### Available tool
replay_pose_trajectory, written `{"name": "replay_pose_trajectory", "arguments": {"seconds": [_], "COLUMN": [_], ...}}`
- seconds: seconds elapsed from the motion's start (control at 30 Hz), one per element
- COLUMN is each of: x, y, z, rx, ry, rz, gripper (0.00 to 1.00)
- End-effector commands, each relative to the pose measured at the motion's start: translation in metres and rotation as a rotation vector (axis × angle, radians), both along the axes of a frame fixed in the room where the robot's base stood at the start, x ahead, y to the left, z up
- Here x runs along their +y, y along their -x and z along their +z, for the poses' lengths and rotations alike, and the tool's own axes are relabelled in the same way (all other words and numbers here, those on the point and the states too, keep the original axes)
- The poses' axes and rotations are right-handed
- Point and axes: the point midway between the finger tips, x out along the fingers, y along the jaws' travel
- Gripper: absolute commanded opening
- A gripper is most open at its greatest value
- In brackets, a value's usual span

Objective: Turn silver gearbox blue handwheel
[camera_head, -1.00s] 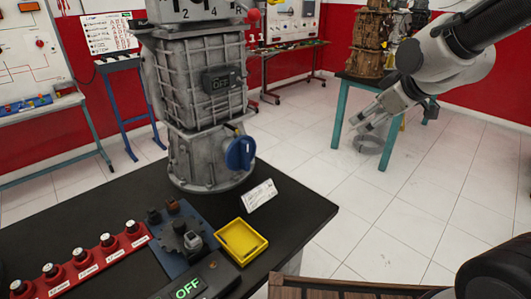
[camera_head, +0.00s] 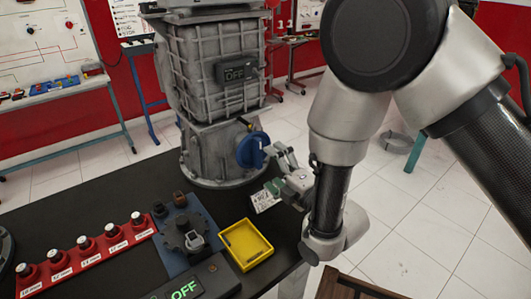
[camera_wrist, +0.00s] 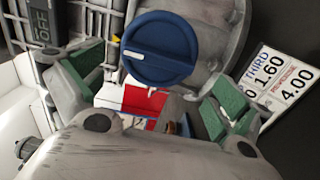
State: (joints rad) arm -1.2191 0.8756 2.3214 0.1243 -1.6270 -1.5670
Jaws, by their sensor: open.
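The silver gearbox (camera_head: 215,75) stands upright on the dark table, with a round flanged base. Its blue handwheel (camera_head: 252,149) is on the lower right side of the housing; in the wrist view the blue handwheel (camera_wrist: 160,48) shows face-on, with a raised bar across it and a small white mark at the bar's left end. My gripper (camera_head: 278,167) is just right of the handwheel. In the wrist view my gripper (camera_wrist: 150,95) has its green-padded fingers spread wide, to the left and right below the wheel. Nothing is between them, and contact with the wheel cannot be told.
A white printed card (camera_head: 266,199) stands beside my gripper; it also shows in the wrist view (camera_wrist: 290,80). A yellow tray (camera_head: 246,245), a dark valve block (camera_head: 185,240) and a red strip with several knobs (camera_head: 90,260) occupy the table's front.

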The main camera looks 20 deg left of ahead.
Motion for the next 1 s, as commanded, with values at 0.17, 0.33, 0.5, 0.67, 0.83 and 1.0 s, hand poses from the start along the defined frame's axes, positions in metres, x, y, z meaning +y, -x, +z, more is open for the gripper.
{"name": "replay_pose_trajectory", "arguments": {"seconds": [0.17, 0.33, 0.5, 0.67, 0.83, 1.0], "x": [0.027, 0.049, 0.058, 0.058, 0.058, 0.058], "y": [-0.015, -0.026, -0.031, -0.032, -0.032, -0.032], "z": [0.001, 0.001, 0.001, 0.001, 0.001, 0.001], "rx": [0.000, 0.001, 0.002, 0.003, 0.003, 0.004], "ry": [-0.002, -0.002, 0.000, 0.000, 0.000, 0.000], "rz": [-0.002, -0.002, -0.002, -0.002, -0.002, -0.002], "gripper": [1.00, 1.00, 1.00, 1.00, 0.82, 0.67]}}
